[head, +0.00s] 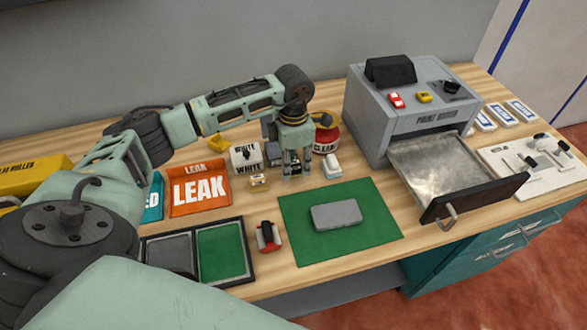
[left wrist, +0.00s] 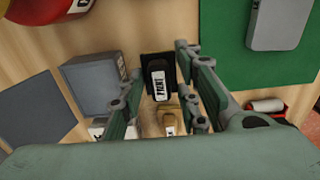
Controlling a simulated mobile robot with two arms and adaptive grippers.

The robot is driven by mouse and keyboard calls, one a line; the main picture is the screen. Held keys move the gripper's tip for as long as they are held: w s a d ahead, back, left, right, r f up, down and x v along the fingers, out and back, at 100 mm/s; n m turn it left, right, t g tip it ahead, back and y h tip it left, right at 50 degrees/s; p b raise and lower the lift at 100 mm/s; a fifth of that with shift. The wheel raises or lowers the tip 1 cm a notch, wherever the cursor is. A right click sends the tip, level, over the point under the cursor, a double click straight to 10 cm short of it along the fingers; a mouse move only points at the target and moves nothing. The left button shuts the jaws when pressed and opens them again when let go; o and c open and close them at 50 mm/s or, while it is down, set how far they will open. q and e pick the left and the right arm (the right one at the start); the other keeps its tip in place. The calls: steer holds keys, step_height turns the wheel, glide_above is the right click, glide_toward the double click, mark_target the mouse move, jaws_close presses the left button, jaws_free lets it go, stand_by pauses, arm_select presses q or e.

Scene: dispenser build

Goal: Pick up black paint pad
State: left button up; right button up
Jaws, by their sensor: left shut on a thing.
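The black paint pad (left wrist: 157,82) has a white label and shows between the fingers in the left wrist view. My left gripper (head: 295,170) points down at the table between the white can and the green mat. It also shows in the left wrist view (left wrist: 160,62), its two fingers on either side of the black pad, shut on it. In the head view the fingers mostly hide the pad. I cannot tell whether the pad still touches the table.
The green mat (head: 380,222) bears a grey block (head: 336,215). A grey printer (head: 412,118) with an open drawer (head: 440,165) stands right. A white can (head: 243,157) is left.

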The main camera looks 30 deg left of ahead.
arm_select(q)
steer(key=shift+w+r, duration=0.1)
steer(key=shift+r, duration=0.8)
steer(key=d+r+b, duration=0.2)
steer(key=d+r, duration=0.5)
steer(key=d, duration=0.4)
steer(key=shift+w+d+b, duration=0.15)
steer(key=shift+d+b, duration=0.2)
steer(key=shift+b, duration=0.05)
